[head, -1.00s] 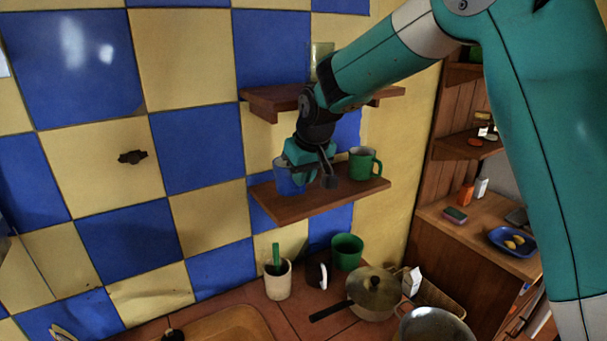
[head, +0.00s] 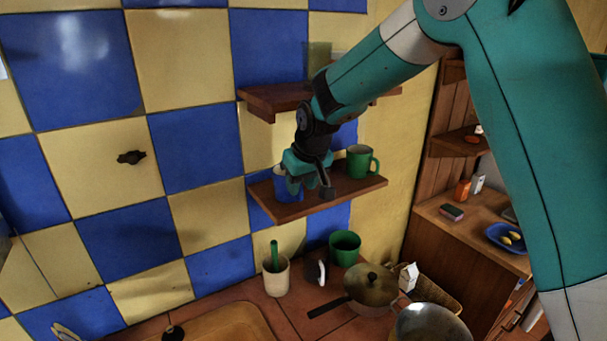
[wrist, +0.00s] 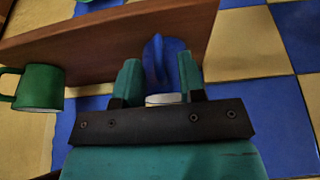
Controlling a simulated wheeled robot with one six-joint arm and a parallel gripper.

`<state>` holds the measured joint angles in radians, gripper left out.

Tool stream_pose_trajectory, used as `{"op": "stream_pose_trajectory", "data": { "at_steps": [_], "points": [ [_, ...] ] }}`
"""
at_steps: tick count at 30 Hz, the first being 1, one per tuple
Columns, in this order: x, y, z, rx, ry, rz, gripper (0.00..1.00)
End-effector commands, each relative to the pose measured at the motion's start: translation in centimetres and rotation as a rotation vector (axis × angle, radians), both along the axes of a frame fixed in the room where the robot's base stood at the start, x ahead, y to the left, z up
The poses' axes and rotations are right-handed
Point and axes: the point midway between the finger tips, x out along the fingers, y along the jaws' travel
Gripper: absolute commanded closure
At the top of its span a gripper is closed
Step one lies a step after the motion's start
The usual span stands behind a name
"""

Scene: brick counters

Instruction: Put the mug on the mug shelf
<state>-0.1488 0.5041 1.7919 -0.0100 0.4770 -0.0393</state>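The blue mug (head: 287,188) is upright at the left part of the lower wall shelf (head: 317,203), low over the board. I cannot tell for sure whether its base touches the wood. My gripper (head: 308,180) reaches down over it from above and hides part of it. A green mug (head: 359,162) stands on the same shelf to the right, apart from the blue one.
An upper shelf (head: 262,101) with a glass-like item hangs just above, close to my wrist. Below on the counter are a cream pot (head: 276,277), a green cup (head: 345,248), a lidded pan (head: 371,288) and a basket. Free shelf board lies between the two mugs.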

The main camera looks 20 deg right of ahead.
Motion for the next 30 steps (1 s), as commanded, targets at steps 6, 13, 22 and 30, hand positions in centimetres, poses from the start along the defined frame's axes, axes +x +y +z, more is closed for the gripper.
{"op": "stream_pose_trajectory", "data": {
  "at_steps": [6, 13, 22, 30],
  "points": [
    [-1.0, -0.2, 2.9, 0.002, -0.008, 0.000, 0.63],
    [-2.9, -0.5, 7.7, 0.002, -0.008, 0.000, 0.63],
    [-4.2, -0.7, 11.1, 0.000, -0.002, 0.000, 0.63],
    [-6.8, 0.2, 11.0, 0.013, 0.020, 0.047, 0.63]
  ]
}}
